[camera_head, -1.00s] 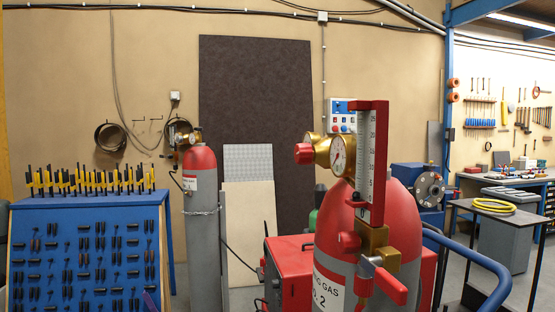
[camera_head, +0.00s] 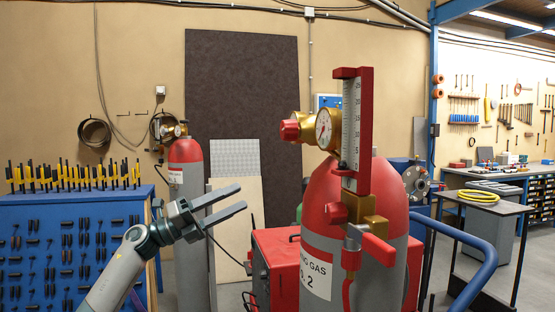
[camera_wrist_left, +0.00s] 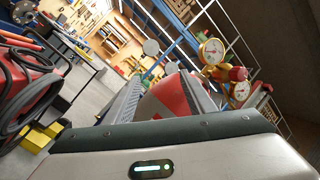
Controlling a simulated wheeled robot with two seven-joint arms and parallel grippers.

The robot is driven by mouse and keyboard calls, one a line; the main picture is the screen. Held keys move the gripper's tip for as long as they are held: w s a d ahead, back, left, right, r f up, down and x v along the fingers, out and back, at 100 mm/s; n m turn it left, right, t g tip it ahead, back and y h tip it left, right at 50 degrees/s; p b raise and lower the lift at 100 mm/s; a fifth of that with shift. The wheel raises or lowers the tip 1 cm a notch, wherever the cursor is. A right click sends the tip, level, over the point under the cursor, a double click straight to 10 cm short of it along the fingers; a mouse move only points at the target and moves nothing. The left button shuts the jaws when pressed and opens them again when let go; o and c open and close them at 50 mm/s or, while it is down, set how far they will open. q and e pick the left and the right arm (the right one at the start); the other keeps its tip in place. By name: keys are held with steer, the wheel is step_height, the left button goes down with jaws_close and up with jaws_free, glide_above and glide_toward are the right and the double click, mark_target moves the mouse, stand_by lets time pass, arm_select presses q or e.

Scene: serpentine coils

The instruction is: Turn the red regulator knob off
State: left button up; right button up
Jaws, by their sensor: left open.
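The red regulator knob (camera_head: 290,130) sits on the left end of a brass regulator with a round gauge (camera_head: 323,129), on top of a red and grey gas cylinder (camera_head: 322,200). In the left wrist view a red knob (camera_wrist_left: 238,73) shows between two gauges at upper right. My left gripper (camera_head: 242,197) is open and empty, lower and to the left of the knob, apart from it. Its fingers point right toward the cylinder. In the left wrist view the red and grey cylinder (camera_wrist_left: 170,97) shows between the fingers. My right gripper is not in view.
A flowmeter with a red frame (camera_head: 365,130) stands right of the gauge, with a red lever (camera_head: 378,250) below. A second cylinder (camera_head: 186,240) stands behind my left gripper. A blue tool rack (camera_head: 70,208) is at left. A red machine (camera_head: 277,262) is beside the cylinder.

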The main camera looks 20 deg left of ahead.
mark_target(282, 132)
arm_select(q)
steer(key=s+d+r+m+g+y+b, duration=0.1)
steer(key=s+r+m+g+y+b, duration=0.1)
steer(key=s+r+m, duration=0.9)
steer(key=s+r+g+y, duration=0.1)
steer(key=s+r, duration=0.5)
steer(key=s, duration=0.2)
steer(key=shift+s+r, duration=0.2)
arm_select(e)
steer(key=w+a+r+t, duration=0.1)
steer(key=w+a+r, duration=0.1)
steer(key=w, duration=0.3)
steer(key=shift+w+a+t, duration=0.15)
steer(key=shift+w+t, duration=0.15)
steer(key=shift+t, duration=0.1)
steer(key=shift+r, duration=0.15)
